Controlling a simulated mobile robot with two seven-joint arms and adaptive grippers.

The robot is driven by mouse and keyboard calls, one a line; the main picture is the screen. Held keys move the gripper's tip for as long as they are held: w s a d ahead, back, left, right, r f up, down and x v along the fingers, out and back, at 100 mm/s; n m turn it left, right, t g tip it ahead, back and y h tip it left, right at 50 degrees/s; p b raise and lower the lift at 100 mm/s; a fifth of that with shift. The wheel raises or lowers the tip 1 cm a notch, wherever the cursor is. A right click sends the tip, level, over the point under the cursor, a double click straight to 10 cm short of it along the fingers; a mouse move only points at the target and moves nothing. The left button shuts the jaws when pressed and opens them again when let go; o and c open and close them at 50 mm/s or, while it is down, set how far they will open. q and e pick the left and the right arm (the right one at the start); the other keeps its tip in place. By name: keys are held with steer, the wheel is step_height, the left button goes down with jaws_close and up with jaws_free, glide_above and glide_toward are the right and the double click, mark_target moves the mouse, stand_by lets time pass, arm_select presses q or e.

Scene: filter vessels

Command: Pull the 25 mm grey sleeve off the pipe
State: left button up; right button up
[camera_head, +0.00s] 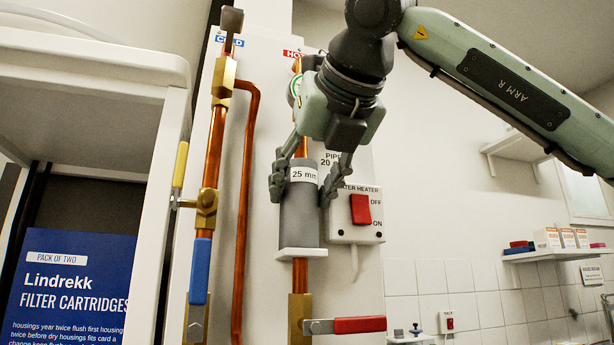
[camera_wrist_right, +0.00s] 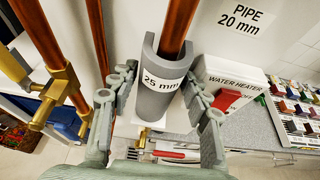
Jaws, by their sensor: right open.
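The grey sleeve (camera_head: 299,218) with a "25 mm" label sits around the vertical copper pipe (camera_head: 303,149) on the hot side. Its lower end is at a small white ledge (camera_head: 301,253). In the right wrist view the sleeve (camera_wrist_right: 157,103) shows an open slot along its side, with the pipe (camera_wrist_right: 177,25) inside. My right gripper (camera_head: 305,187) is open, with one finger on each side of the sleeve's upper part. In the right wrist view its fingers (camera_wrist_right: 163,105) flank the sleeve; whether they touch it I cannot tell. My left gripper is out of view.
A water heater switch box (camera_head: 355,215) with a red rocker is close right of the sleeve. A red-handled valve (camera_head: 345,325) sticks out below. The cold pipe (camera_head: 212,150) with brass fittings and a blue handle (camera_head: 200,270) stands left. A white shelf unit (camera_head: 95,75) is further left.

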steer(key=c, duration=0.8)
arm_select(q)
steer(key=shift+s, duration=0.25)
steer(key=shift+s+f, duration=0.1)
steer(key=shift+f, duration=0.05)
arm_select(e)
steer(key=shift+r, duration=0.15)
arm_select(q)
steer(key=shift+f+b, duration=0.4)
steer(key=shift+b, duration=0.15)
arm_select(e)
steer(key=shift+s+d, duration=0.25)
steer(key=shift+s, duration=0.55)
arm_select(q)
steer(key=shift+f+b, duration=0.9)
arm_select(e)
steer(key=shift+s+d, duration=0.25)
steer(key=shift+s, duration=0.45)
steer(key=shift+s+d, duration=0.2)
steer(key=shift+s, duration=0.45)
steer(key=shift+s+d, duration=0.25)
steer(key=shift+s, duration=0.45)
steer(key=shift+s, duration=0.1)
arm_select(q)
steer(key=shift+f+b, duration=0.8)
arm_select(e)
glide_toward(306, 199)
steer(key=shift+s+d+f, duration=0.1)
steer(key=shift+s+f, duration=0.4)
steer(key=shift+f, duration=0.3)
